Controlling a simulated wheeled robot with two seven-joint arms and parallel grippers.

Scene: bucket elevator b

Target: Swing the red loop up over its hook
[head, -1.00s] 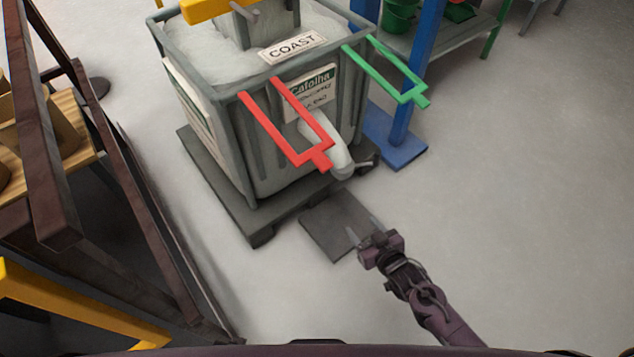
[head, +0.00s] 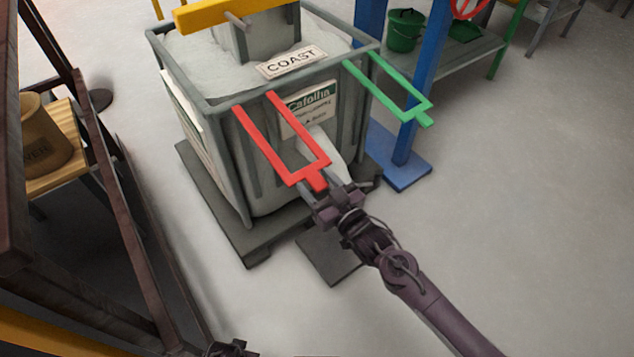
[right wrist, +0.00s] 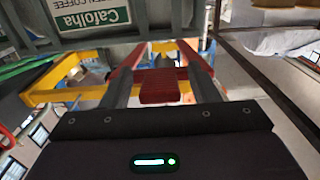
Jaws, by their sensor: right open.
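The red loop (head: 282,145) is a long U-shaped frame on the front rim of the grey bin (head: 215,106). It slopes outward and down, with a short tab (head: 317,180) at its outer end. My right gripper (head: 318,190) is open at this tab. In the right wrist view, the ribbed red tab (right wrist: 160,86) lies between the two fingers of my right gripper (right wrist: 163,88), which have not closed on it. A short grey peg (head: 237,20) sticks out by the yellow bar above the bin; I cannot tell if it is the hook. A dark part of my left arm's end (head: 230,349) shows at the bottom edge.
A green loop (head: 392,92) juts from the bin's right corner near a blue post (head: 412,110). The bin stands on a dark pallet (head: 250,250). A brown frame (head: 115,190) stands at left. The floor at right is open.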

